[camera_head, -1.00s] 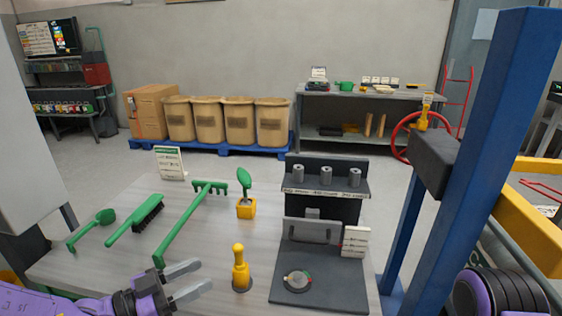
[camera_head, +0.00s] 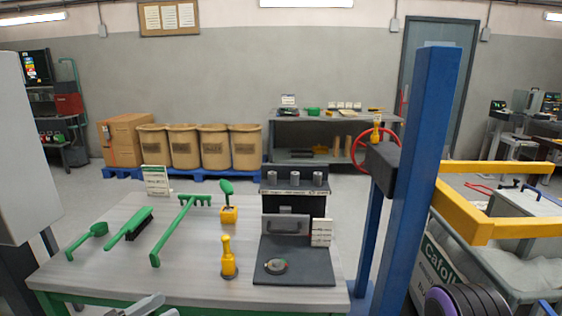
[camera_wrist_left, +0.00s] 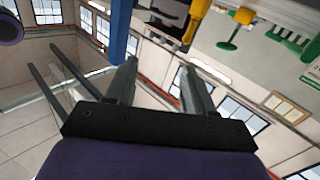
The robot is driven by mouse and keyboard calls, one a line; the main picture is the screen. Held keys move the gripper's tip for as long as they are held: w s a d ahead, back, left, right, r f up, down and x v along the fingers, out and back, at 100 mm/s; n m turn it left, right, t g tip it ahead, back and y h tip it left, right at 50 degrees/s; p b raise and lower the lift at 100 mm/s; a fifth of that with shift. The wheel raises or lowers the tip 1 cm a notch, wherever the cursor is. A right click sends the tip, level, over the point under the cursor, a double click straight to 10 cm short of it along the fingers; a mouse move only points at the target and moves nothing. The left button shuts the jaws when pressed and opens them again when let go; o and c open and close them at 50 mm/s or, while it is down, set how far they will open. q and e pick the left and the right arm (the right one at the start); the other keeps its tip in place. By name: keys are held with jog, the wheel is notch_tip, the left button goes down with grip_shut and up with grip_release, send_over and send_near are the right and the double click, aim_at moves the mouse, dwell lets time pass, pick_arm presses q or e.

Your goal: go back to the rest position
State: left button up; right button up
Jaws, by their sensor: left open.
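My left gripper (camera_head: 152,309) shows at the bottom edge of the head view, just in front of the table's near edge, with only its finger ends in frame. In the left wrist view the two fingers (camera_wrist_left: 158,85) stand wide apart with nothing between them. The table (camera_head: 190,270) holds a green scoop (camera_head: 88,240), a green brush (camera_head: 130,226), a green rake (camera_head: 178,228), a yellow-handled tool (camera_head: 228,260) and a grey fixture with a dial (camera_head: 276,266). My right gripper is not in view; a purple and black part of my right arm shows at the lower right.
A blue post (camera_head: 425,170) with a grey box and red handwheel (camera_head: 362,150) stands right of the table. A yellow rail (camera_head: 475,222) and a bin (camera_head: 450,265) lie beyond it. Bare floor separates the table and the pallet.

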pick_arm(q)
jog(key=w+a+f+n+g+y, duration=0.1)
jog(key=a+f+n+y, duration=0.3)
jog(key=f+n+y, duration=0.25)
jog(key=w+a+f+n+y, duration=0.1)
jog(key=a+f+n+y, duration=0.35)
jog(key=f+n, duration=0.25)
jog(key=s+d+f+g+y, duration=0.1)
jog(key=s+f+g, duration=0.3)
jog(key=s+f, duration=0.6)
jog(key=s+d+f+g+y, duration=0.1)
jog(key=s+f+g+y, duration=0.2)
jog(key=s+f, duration=0.8)
jog(key=s+g, duration=0.2)
jog(key=s, duration=0.2)
